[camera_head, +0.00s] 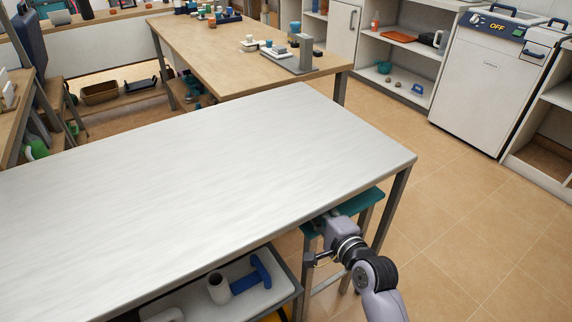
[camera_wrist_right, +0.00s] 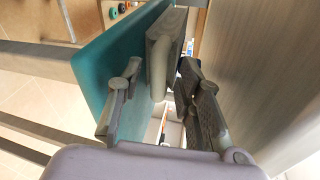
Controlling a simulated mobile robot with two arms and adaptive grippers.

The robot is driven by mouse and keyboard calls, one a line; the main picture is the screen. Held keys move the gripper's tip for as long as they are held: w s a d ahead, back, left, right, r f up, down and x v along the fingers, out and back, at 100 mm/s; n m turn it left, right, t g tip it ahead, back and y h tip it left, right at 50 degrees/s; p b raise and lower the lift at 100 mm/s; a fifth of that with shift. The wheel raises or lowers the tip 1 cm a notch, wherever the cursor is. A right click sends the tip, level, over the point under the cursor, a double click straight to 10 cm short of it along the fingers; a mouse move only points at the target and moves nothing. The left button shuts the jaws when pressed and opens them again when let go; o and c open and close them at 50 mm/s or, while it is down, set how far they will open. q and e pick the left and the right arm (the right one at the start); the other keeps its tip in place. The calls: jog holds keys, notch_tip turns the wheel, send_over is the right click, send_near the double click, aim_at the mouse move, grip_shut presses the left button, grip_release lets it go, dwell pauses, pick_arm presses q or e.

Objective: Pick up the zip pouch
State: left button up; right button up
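A grey, slab-like thing (camera_wrist_right: 160,62), which may be the zip pouch, rests against the teal stool seat in the right wrist view. I cannot make out a zip on it. My right gripper (camera_wrist_right: 160,72) is open, with one finger on each side of the near end of this thing. I cannot tell whether either finger touches it. In the head view my right gripper (camera_head: 326,222) is at the teal stool (camera_head: 362,202), beside the white table's edge. The grey thing is not clearly visible there. My left gripper is not in view.
The white-topped table (camera_head: 210,165) is bare, and its edge and leg are close to my right gripper. Open tiled floor (camera_head: 460,220) lies to the right.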

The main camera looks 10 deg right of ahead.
jog(key=b+x, duration=0.1)
jog(key=x, duration=0.4)
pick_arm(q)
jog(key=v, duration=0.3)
pick_arm(e)
grip_shut()
